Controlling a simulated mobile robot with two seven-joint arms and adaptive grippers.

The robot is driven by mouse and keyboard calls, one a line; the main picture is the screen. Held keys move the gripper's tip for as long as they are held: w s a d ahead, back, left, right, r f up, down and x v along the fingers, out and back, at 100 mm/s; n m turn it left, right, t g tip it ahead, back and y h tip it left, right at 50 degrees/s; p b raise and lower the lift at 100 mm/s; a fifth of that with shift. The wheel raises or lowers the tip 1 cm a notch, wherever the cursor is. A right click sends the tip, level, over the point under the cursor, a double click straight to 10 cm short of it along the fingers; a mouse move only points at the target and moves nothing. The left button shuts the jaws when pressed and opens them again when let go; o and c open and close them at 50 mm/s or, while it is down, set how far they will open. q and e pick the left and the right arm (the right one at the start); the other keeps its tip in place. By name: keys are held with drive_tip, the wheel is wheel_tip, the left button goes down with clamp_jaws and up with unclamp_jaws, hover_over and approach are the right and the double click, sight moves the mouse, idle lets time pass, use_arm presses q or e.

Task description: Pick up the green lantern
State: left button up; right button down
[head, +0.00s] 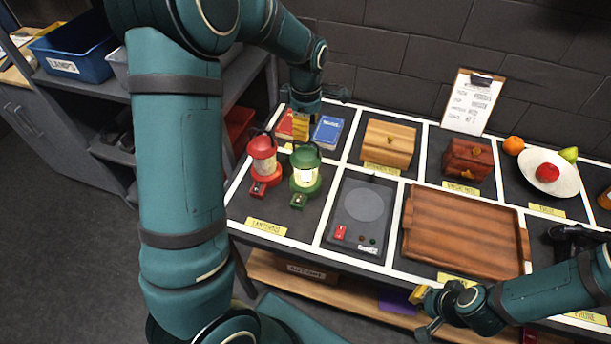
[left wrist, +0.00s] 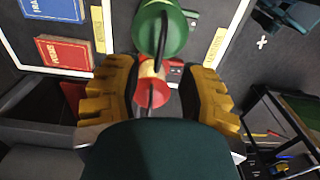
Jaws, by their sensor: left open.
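The green lantern (head: 305,180) stands upright on the table in the head view, to the right of the red lantern (head: 262,160). Its round green top also shows in the left wrist view (left wrist: 165,30), just beyond the fingertips. My left gripper (head: 301,124) is above and behind the green lantern, apart from it. In the left wrist view its two yellow fingers (left wrist: 160,88) are spread, with the red lantern (left wrist: 152,95) showing in the gap. It holds nothing. My right gripper (head: 424,312) is open and empty near the table's front edge, far from the lanterns.
Red and blue books (head: 327,133) lie behind the lanterns. A dark device with a round plate (head: 362,207) is right of the green lantern. Farther right are wooden boxes (head: 388,144), a brown tray (head: 463,235) and a fruit plate (head: 565,183). A wall (head: 400,50) closes the back.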

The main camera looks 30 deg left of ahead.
use_arm(q)
wheel_tip(320, 180, down, 5)
drive_tip(key=shift+f, duration=0.15)
clamp_jaws()
